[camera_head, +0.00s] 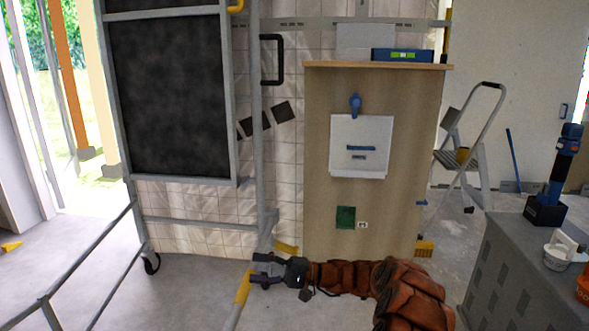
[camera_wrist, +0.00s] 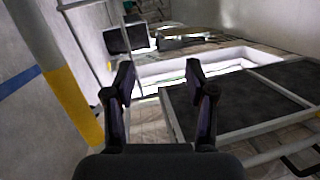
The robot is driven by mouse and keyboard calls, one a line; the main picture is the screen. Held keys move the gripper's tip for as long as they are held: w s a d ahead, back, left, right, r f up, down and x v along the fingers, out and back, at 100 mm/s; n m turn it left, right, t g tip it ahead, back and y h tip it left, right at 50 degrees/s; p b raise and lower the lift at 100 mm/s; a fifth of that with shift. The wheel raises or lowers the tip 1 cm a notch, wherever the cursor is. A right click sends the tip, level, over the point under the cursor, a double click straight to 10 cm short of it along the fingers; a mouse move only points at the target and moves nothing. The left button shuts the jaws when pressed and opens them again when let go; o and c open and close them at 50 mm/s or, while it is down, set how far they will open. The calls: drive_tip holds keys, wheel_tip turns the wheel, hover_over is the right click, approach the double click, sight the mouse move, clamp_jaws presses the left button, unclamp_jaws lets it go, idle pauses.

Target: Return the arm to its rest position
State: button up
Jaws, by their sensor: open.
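My arm, in an orange-brown cover, reaches in from the lower right in the head view. My gripper (camera_head: 262,271) is low, at the left end of the arm, close to a grey and yellow post (camera_head: 242,290). In the wrist view my gripper (camera_wrist: 160,85) has its two fingers apart with nothing held between them. The post's yellow band (camera_wrist: 72,105) stands left of the fingers there. Whether the gripper touches the post cannot be told.
A framed dark panel (camera_head: 168,95) on a wheeled lift stands at the left, with rails (camera_head: 85,255) in front. A wooden cabinet (camera_head: 380,110) stands behind my arm. A grey box-shaped bench (camera_head: 520,270) is at the right, a stepladder (camera_head: 470,150) behind it. Bare floor shows lower left.

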drive_tip(key=s+a+r+n+g+h+p, duration=0.1)
drive_tip(key=s+a+r+g+h+p, duration=0.1)
drive_tip(key=s+r+p, duration=0.6)
drive_tip(key=s+a+r+n+g+h+p, duration=0.1)
drive_tip(key=s+r+n+g+p, duration=0.3)
drive_tip(key=r, duration=0.8)
drive_tip(key=s+d+r+m+h+p, duration=0.1)
drive_tip(key=s+d+r+h+p, duration=0.2)
drive_tip(key=s+r+h+p, duration=0.65)
drive_tip(key=s+d+r+m+t+h+p, duration=0.1)
drive_tip(key=s+d+r+t+h+p, duration=0.1)
drive_tip(key=s+d+r+p, duration=0.2)
drive_tip(key=s+d+r+m+t+h+p, duration=0.1)
drive_tip(key=s+d+r+h+p, duration=0.2)
drive_tip(key=s+d+p, duration=0.6)
drive_tip(key=s+d+r+m+t+h+p, duration=0.1)
drive_tip(key=s+d+r+t+h+p, duration=0.1)
drive_tip(key=s+d+r+p, duration=0.4)
drive_tip(key=s+d+r, duration=0.1)
drive_tip(key=s+d, duration=0.3)
drive_tip(key=d, duration=0.4)
drive_tip(key=shift+s+r+m+t+h+p, duration=0.15)
drive_tip(key=shift+s+m+t+h+p, duration=0.15)
drive_tip(key=shift+s+m+h, duration=0.1)
drive_tip(key=shift+c, duration=0.4)
